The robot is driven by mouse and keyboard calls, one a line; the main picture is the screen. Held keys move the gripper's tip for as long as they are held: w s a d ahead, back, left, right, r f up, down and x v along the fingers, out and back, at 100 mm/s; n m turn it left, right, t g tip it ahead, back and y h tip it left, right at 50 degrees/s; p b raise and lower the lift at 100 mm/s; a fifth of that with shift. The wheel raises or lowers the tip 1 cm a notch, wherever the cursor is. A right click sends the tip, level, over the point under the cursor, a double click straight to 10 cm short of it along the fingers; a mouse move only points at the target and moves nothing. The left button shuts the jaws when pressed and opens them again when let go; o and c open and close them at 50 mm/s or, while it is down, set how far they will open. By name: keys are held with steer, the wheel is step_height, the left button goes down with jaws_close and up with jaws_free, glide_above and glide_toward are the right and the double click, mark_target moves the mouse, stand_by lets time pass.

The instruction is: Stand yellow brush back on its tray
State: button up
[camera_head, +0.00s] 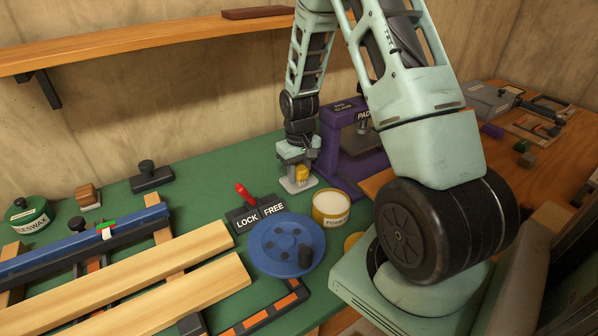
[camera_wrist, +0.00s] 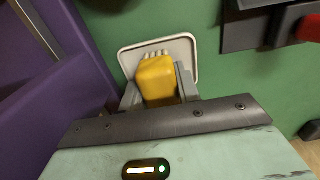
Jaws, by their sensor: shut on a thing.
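The yellow brush (camera_head: 301,172) is between the fingers of my gripper (camera_head: 297,166), which is shut on it. In the wrist view the brush (camera_wrist: 157,80) shows as a yellow block with pale bristles or ridges at its far end, between the two grey fingers (camera_wrist: 159,92). The pale tray (camera_head: 297,187) lies on the green bench top right under the brush. In the wrist view the tray (camera_wrist: 186,47) is a light square with rounded corners around the brush. I cannot tell whether the brush touches the tray.
A purple clamp press (camera_head: 340,165) stands close on the right. The lock/free plate with a red lever (camera_head: 243,192), a foam tub (camera_head: 331,207) and a blue disc (camera_head: 285,245) are in front. Long wooden strips (camera_head: 170,260) lie at left. A shelf (camera_head: 150,43) hangs above.

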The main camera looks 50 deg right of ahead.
steer(key=shift+f, duration=0.15)
steer(key=o, duration=0.9)
steer(key=shift+o, duration=0.2)
